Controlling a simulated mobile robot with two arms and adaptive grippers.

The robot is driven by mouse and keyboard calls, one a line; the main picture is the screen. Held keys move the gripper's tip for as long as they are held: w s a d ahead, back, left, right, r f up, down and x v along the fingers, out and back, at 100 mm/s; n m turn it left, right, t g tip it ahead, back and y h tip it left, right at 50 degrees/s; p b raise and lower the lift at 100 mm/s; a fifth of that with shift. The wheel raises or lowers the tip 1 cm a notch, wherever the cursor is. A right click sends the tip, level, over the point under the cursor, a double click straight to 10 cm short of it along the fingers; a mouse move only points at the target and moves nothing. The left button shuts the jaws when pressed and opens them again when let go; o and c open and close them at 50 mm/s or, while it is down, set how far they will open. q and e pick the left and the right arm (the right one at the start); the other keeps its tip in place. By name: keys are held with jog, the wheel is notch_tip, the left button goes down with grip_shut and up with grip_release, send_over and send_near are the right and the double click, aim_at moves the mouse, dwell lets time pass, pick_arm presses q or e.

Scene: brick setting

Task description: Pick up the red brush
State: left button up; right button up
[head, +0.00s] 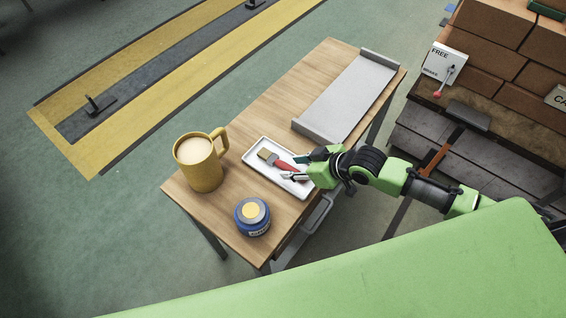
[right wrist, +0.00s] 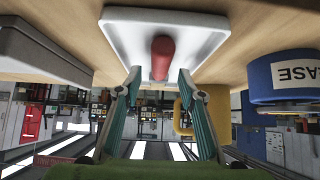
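The red brush (head: 284,166) lies in a white tray (head: 261,170) on a wooden table (head: 228,216); its tan bristles point away from my right gripper. My right gripper (head: 297,166) is at the tray's right end, by the red handle. In the right wrist view, which looks upside down, the red handle (right wrist: 161,52) sits between and just beyond the two spread fingertips (right wrist: 159,77). The fingers are apart and appear empty. Part of the handle is hidden near the fingers in the head view. My left gripper is not in view.
A yellow mug (head: 203,172) with a pale drink stands left of the tray. A blue tin (head: 252,221) stands in front. A grey metal tray (head: 347,98) covers the table's far right.

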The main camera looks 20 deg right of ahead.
jog(key=shift+x, duration=0.9)
grip_shut()
